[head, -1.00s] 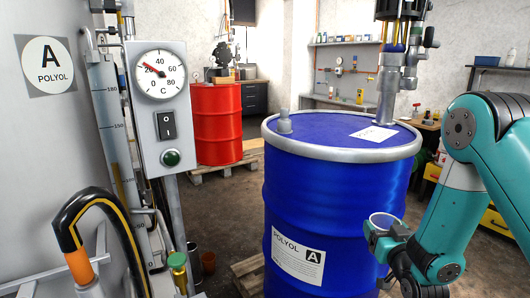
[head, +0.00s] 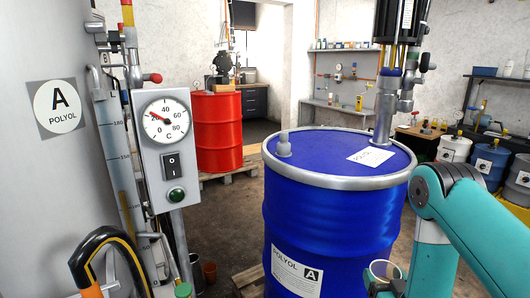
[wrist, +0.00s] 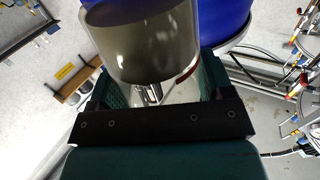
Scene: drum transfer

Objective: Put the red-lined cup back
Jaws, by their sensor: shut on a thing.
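My gripper (head: 385,283) is shut on a clear cup (head: 382,269) and holds it upright in front of the blue drum's right side, low in the head view. In the wrist view the cup (wrist: 145,45) fills the space between the teal fingers of my gripper (wrist: 160,85). It looks see-through and greyish, and a thin red line shows at its lower right side. The cup's lower part is hidden by the gripper in the head view.
The blue polyol drum (head: 330,215) stands close beside the cup, with a pump pipe (head: 384,118) in its lid. A red drum (head: 217,130) stands on a pallet behind. A gauge panel (head: 166,145) and tank (head: 60,190) are at left. Small drums (head: 490,165) stand at right.

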